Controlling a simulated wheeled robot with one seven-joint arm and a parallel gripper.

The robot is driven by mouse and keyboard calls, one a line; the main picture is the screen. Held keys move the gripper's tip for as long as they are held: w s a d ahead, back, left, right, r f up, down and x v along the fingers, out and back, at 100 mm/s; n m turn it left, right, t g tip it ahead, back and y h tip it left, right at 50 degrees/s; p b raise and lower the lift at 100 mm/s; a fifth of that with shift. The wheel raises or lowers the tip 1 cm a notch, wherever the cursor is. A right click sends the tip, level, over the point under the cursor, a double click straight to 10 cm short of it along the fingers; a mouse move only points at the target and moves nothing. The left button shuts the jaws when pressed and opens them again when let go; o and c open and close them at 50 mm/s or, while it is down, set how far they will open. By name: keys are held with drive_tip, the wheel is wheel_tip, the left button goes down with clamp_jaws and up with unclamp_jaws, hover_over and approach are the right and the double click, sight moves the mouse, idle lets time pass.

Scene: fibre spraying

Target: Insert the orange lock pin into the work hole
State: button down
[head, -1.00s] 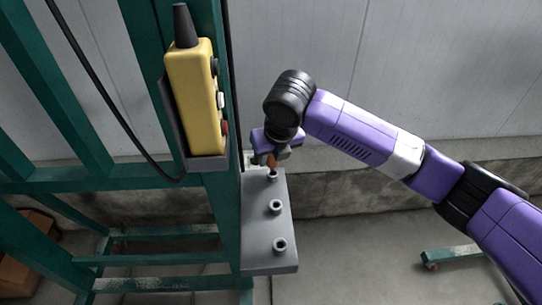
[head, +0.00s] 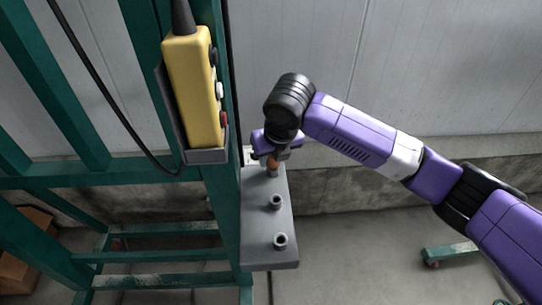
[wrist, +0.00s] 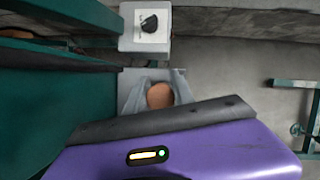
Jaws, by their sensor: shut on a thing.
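The orange lock pin (head: 272,161) is held upright in my gripper (head: 272,153) above the far end of a grey plate (head: 263,225). The pin's lower end is at or just over the far collar (head: 273,173) on that plate; I cannot tell whether it has entered the hole. In the wrist view the pin's round orange-brown top (wrist: 160,95) sits between the grey fingers of my gripper (wrist: 158,90), which are shut on it. The collar under the pin is hidden there.
Two more collars, a middle one (head: 276,202) and a near one (head: 281,241), stand on the plate. A green frame (head: 222,230) rises at its left, with a yellow control box (head: 193,90) and a black cable. A pale wall is behind.

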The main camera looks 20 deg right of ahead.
drive_tip(key=shift+f, duration=0.5)
drive_tip(key=c, duration=1)
unclamp_jaws()
drive_tip(key=shift+r, duration=0.1)
drive_tip(key=b+v, duration=0.1)
drive_tip(key=v, duration=0.6)
drive_tip(key=shift+s+r, duration=0.2)
drive_tip(key=shift+r, duration=0.1)
